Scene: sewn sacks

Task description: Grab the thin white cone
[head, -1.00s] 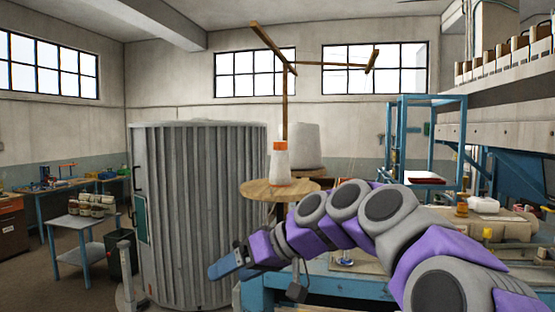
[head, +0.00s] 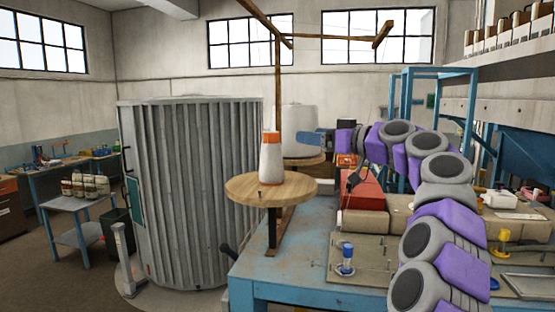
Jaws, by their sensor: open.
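The thin white cone (head: 271,163) has an orange top and stands upright on a round wooden disc (head: 300,188) on a post.
A wooden post with cross arms (head: 278,85) rises behind the thin cone. A large ribbed grey cylinder (head: 190,190) stands to the left. The blue table (head: 290,240) holds a red machine (head: 358,190) at right. A blue frame (head: 408,85) stands behind my arm.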

